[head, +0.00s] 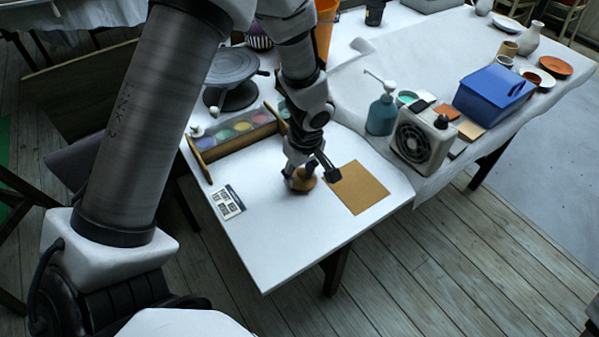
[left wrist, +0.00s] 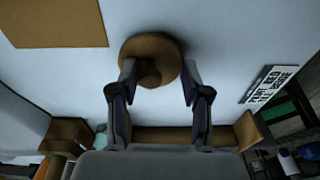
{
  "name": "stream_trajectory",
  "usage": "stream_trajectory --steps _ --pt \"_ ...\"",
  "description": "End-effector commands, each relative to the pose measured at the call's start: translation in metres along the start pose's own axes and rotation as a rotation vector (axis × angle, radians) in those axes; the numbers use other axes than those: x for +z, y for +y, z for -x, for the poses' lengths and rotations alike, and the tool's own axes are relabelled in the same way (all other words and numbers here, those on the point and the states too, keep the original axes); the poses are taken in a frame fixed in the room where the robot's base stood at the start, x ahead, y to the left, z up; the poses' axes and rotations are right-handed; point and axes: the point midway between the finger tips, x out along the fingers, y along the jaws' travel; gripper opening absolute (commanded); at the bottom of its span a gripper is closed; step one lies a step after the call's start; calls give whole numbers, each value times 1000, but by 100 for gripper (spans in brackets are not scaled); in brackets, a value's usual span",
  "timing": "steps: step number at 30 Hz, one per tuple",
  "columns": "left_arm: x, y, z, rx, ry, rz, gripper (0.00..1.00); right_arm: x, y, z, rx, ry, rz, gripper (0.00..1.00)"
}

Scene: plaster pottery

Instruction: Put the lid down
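The lid (head: 303,181) is a round brown disc with a knob. It appears to lie on the white table (head: 290,240), just left of a tan board (head: 358,188). In the left wrist view the lid (left wrist: 160,48) is beyond and between my fingertips, its knob nearer the left finger. My left gripper (head: 311,173) is low over the lid with its fingers spread; the left wrist view shows a wide gap between them (left wrist: 158,72). I see no grip on the knob. In the head view the gripper hides part of the lid. My right gripper is not in view.
A wooden rack with paint pots (head: 240,133) and a printed card (head: 227,202) are to the left. A teal pump bottle (head: 381,115), a fan (head: 420,140) and a blue box (head: 493,96) stand to the right. The table's front is clear.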

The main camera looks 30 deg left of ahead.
Motion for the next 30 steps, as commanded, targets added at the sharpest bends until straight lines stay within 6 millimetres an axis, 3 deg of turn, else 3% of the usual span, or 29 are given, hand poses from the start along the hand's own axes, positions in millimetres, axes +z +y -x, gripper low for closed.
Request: stream_trajectory --steps 10,22,25,30 --pt "-1 0 10 1 1 0 48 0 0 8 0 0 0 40" --pt "-1 1 105 5 3 1 48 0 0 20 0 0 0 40" --pt "-1 1 118 3 2 1 48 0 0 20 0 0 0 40" --pt "0 0 124 0 0 0 48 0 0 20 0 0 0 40"
